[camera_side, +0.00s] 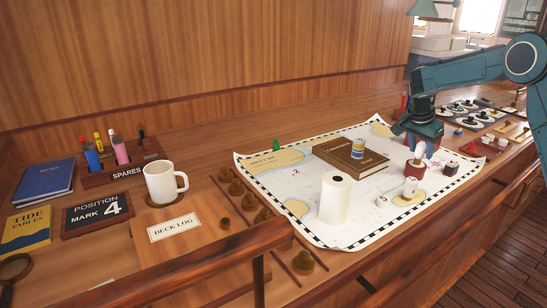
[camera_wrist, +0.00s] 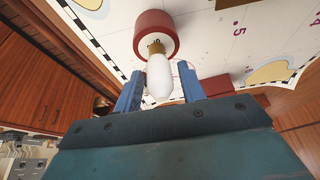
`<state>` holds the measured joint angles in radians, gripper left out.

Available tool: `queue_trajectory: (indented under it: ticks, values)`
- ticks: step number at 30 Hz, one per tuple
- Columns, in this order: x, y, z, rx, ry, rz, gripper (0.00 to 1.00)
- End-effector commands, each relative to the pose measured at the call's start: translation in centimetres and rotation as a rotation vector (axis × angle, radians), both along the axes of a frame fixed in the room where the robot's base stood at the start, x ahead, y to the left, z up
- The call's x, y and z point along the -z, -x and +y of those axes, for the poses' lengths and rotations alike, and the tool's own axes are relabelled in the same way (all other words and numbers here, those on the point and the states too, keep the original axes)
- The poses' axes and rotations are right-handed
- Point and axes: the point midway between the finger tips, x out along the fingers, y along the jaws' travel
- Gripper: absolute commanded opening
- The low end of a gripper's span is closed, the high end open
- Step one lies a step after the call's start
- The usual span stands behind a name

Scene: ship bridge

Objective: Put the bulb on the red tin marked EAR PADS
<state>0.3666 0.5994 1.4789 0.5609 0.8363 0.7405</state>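The bulb (camera_wrist: 159,78) has a white glass body and a brass cap. In the wrist view its cap end is over the pale top of a red round tin (camera_wrist: 138,38). In the side view the bulb (camera_side: 420,150) is upright, cap down, at the top of the red tin (camera_side: 411,171); I cannot tell whether they touch. The tin's marking is not readable. My gripper (camera_wrist: 160,69) has a finger on each side of the bulb, with a visible gap at the right finger, so it looks open around it.
The tin stands on a chart (camera_side: 300,205). A mug (camera_side: 161,183) stands far left.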

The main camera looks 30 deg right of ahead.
Motion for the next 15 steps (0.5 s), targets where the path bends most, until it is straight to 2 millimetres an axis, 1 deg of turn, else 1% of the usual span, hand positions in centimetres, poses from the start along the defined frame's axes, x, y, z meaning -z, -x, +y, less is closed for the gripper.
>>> queue_trajectory:
  ticks: [10, 15]
  values:
    - [-0.09, -0.01, -0.01, 0.0, 0.0, 0.0, 0.47]
    - [-0.64, -0.03, 0.11, 0.001, 0.001, -0.001, 0.47]
